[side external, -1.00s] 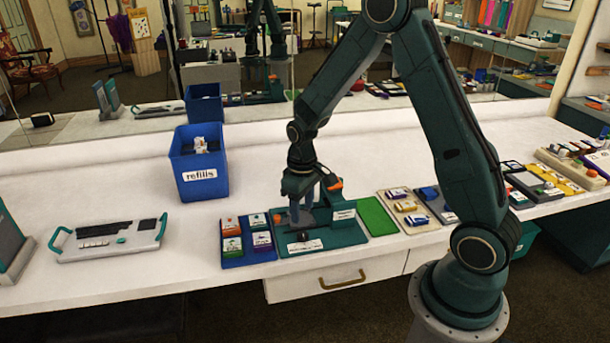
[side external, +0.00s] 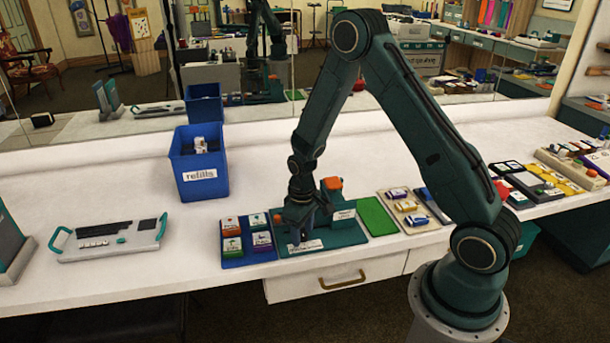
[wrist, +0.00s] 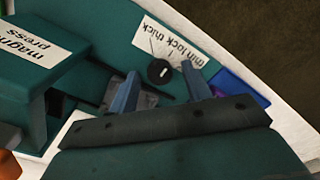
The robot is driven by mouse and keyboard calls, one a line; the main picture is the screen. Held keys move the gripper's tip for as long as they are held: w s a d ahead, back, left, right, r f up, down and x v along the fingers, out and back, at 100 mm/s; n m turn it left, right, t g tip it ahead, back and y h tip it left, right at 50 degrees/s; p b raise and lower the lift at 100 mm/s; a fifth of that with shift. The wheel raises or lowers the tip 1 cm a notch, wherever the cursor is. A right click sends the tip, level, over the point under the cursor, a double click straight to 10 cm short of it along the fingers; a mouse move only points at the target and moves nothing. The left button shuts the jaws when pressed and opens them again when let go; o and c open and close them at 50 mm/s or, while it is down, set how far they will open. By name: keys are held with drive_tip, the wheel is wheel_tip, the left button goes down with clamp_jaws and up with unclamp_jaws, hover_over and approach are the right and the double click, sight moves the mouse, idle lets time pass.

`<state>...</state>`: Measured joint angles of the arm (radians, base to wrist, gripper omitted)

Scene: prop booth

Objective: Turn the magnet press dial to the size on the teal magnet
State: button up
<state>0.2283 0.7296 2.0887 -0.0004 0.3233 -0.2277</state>
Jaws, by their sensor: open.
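The magnet press (side external: 345,236) is a dark green block and base with an orange top part. In the wrist view, its label reads "magnet press" (wrist: 30,42). Its dial (wrist: 159,72) is a round black knob with a pale mark, beside a white scale (wrist: 172,46) with "lock" and "thick" legible. My gripper (wrist: 160,72) is open, its two fingertips on either side of the dial, with gaps visible. In the side view my gripper (side external: 299,238) is low over the press base and hides the dial. A teal tile (side external: 257,219), seemingly the teal magnet, lies in the blue tray; its writing is too small to read.
The blue tray (side external: 246,256) holds several coloured tiles left of the press. A green mat (side external: 376,217) and a beige tray (side external: 414,223) lie to its right. A blue refills bin (side external: 197,173) stands behind left. The bench (side external: 120,180) is clear around the bin.

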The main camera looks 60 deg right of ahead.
drive_tip(key=shift+c, duration=0.2)
drive_tip(key=c, duration=1)
drive_tip(key=shift+o, duration=0.2)
drive_tip(key=shift+m, duration=0.3)
drive_tip(key=m, duration=1.1)
drive_tip(key=shift+m, duration=0.3)
drive_tip(key=o, duration=1)
